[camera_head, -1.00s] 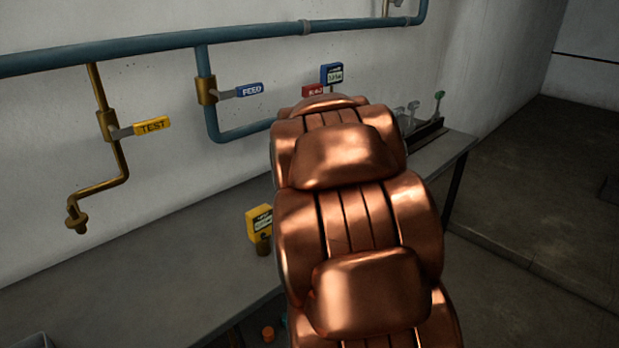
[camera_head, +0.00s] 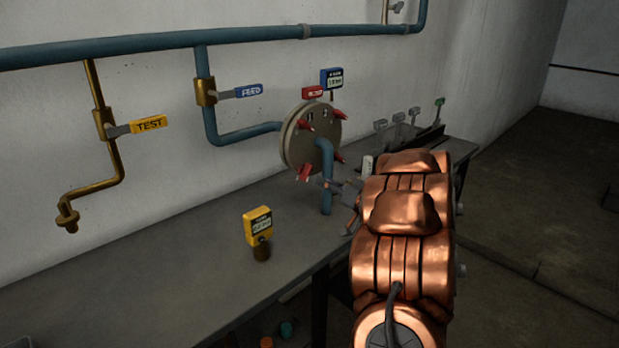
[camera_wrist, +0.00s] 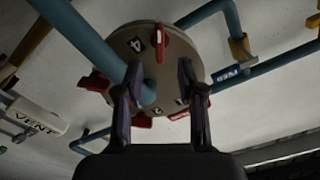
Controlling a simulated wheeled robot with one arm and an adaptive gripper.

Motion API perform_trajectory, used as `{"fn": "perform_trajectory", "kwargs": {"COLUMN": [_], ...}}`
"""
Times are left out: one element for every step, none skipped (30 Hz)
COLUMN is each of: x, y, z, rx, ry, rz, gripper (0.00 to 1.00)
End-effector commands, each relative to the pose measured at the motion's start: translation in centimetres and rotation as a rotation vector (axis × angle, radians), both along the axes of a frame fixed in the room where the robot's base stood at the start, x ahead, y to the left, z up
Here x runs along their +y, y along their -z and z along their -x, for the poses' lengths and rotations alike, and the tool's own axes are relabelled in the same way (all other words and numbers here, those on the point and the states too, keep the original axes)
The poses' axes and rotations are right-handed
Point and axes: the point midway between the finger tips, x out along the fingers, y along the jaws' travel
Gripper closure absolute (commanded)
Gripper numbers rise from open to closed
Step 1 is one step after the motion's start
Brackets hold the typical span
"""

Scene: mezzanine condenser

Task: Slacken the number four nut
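In the wrist view the flange (camera_wrist: 118,45) carries a black "4". A red nut (camera_wrist: 161,45) is nearest this mark; another red nut (camera_wrist: 95,83) is further left, so which is number four is not certain. My gripper (camera_head: 340,191) is in front of the flange's lower part. In the wrist view my gripper (camera_wrist: 156,88) has its fingers apart with nothing clearly held; lower nuts are partly hidden behind them.
The blue pipe (camera_wrist: 90,45) crosses close to my left finger. A yellow gauge (camera_head: 258,227) stands on the bench (camera_head: 150,270). FEED (camera_head: 240,91) and TEST (camera_head: 149,125) valves are on the wall. A VENT handle (camera_wrist: 33,116) is left in the wrist view.

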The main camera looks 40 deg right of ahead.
Motion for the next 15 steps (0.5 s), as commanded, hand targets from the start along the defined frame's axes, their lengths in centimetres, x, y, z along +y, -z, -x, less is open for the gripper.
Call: {"fn": "perform_trajectory", "kwargs": {"x": [0.1, 0.1, 0.1, 0.0, 0.1, 0.1, 0.0, 0.0, 0.0, 0.0, 0.1, 0.0, 0.0, 0.0, -0.1], "y": [0.0, -0.1, -0.1, 0.0, 0.0, 0.1, 0.1, 0.1, 0.2, 0.2, 0.2, 0.1, 0.0, 0.0, 0.0], "z": [-0.4, -0.7, -1.2, -1.6, -2.0, -2.6, -3.0, -3.5, -4.1, -4.5, -5.0, -5.5, -5.8, -6.2, -6.5], "rx": [-0.002, -0.002, -0.002, -0.002, -0.001, 0.002, 0.002, 0.003, 0.003, 0.002, 0.002, 0.001, 0.000, 0.000, 0.000], "ry": [-0.003, -0.003, -0.003, -0.003, -0.003, -0.003, -0.002, -0.002, -0.002, -0.002, -0.003, -0.003, -0.002, -0.001, -0.001], "rz": [-0.001, -0.001, -0.001, -0.001, -0.001, -0.002, -0.002, -0.003, -0.003, -0.003, -0.003, -0.002, -0.001, 0.000, 0.001], "gripper": [0.61, 0.61, 0.61, 0.61, 0.61, 0.61, 0.61, 0.61, 0.61, 0.61, 0.61, 0.61, 0.61, 0.61, 0.61]}}
